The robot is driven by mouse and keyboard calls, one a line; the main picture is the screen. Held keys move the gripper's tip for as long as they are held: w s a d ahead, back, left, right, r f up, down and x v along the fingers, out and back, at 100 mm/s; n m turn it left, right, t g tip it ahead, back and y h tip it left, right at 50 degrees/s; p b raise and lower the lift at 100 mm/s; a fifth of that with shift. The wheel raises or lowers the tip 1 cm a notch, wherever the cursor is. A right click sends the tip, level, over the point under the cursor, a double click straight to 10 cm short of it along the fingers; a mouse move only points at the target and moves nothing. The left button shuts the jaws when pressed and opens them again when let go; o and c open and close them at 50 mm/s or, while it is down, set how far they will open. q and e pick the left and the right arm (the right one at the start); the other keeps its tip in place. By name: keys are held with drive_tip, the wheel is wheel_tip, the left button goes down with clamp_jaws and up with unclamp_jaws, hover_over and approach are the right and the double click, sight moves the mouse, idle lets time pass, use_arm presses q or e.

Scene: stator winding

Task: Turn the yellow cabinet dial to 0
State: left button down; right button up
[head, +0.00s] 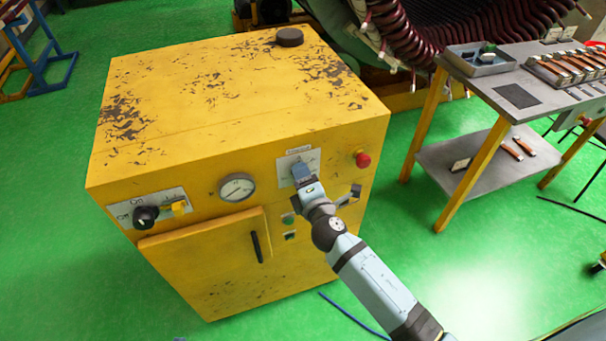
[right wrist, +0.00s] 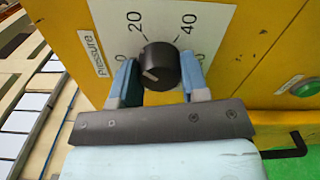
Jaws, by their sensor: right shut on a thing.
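The yellow cabinet (head: 230,95) stands on the green floor in the head view. Its black dial (right wrist: 160,66) sits on a white scale plate (right wrist: 212,18) marked 20 and 40, with partly covered figures ending in 0 at both sides. A short white mark on the dial points to the lower left in the right wrist view. My right gripper (head: 301,170) is at this plate on the cabinet front. In the right wrist view its blue fingers (right wrist: 158,82) are shut on the dial, one at each side. My left gripper is out of view.
Left of the plate on the front are a round gauge (head: 237,187) and a black switch knob (head: 146,216); a red button (head: 362,160) is to the right. The cabinet door (head: 205,262) has a black handle. A work table (head: 540,75) stands to the right.

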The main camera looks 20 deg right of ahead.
drive_tip(key=n, duration=0.1)
drive_tip(key=n+p, duration=0.1)
drive_tip(key=n, duration=0.1)
drive_tip(key=shift+w+r+n, duration=0.1)
drive_tip(key=shift+r+n, duration=0.2)
drive_tip(key=shift+n+p, duration=0.9)
drive_tip(key=shift+n, duration=1)
drive_tip(key=shift+f, duration=0.1)
drive_tip(key=o, duration=0.9)
drive_tip(key=shift+f, duration=0.1)
drive_tip(key=shift+f, duration=0.1)
